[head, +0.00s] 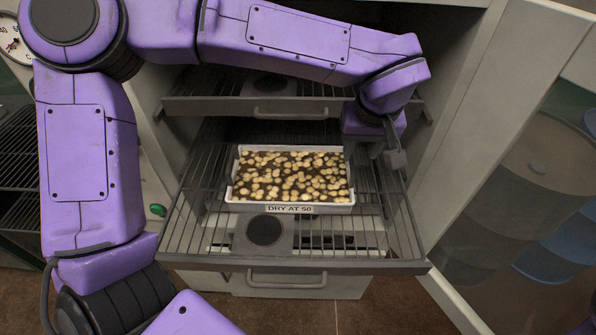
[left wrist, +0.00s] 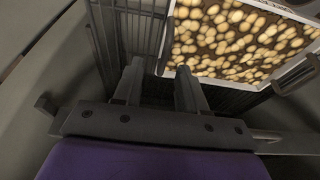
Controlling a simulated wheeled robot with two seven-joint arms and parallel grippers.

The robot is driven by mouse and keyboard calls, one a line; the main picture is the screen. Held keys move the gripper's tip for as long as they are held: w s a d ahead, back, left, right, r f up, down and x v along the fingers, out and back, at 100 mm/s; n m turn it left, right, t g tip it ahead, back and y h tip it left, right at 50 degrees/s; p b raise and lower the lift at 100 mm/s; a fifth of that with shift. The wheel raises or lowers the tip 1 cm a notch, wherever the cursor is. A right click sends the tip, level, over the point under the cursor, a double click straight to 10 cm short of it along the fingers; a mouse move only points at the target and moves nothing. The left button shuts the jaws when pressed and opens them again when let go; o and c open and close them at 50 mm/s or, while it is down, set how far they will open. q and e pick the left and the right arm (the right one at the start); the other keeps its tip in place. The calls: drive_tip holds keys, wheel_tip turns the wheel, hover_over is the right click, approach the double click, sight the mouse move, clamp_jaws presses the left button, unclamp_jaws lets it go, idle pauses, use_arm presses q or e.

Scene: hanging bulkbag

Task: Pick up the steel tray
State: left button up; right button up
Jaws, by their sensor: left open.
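The steel tray (head: 240,204) is a shallow light-grey tray with a label reading "DRY AT 50" on its front. It is filled with pale round pieces and sits on a pulled-out wire shelf (head: 190,225). My left gripper (head: 393,152) is at the tray's right side, pointing down, its jaws open and empty. In the left wrist view my left gripper (left wrist: 160,85) has its two fingers apart, with the tray (left wrist: 172,35) just beyond the right finger. I cannot tell whether they touch. My right gripper is not in view.
The shelf slides out of a grey cabinet with another wire shelf (head: 225,105) above. A square plate with a dark disc (head: 265,230) is in front of the tray. An open door (head: 510,130) stands at the right. A dial gauge (head: 12,40) is at the far left.

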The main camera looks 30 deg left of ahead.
sight(352, 158)
use_arm(q)
drive_tip(key=x, duration=0.3)
drive_tip(key=p+x, duration=0.1)
drive_tip(key=x, duration=0.1)
drive_tip(key=a+x, duration=0.1)
drive_tip(key=x, duration=0.2)
drive_tip(key=shift+w+a+f, duration=0.1)
drive_tip(key=shift+w+f, duration=0.05)
drive_tip(key=shift+w, duration=0.15)
clamp_jaws()
idle(0.9)
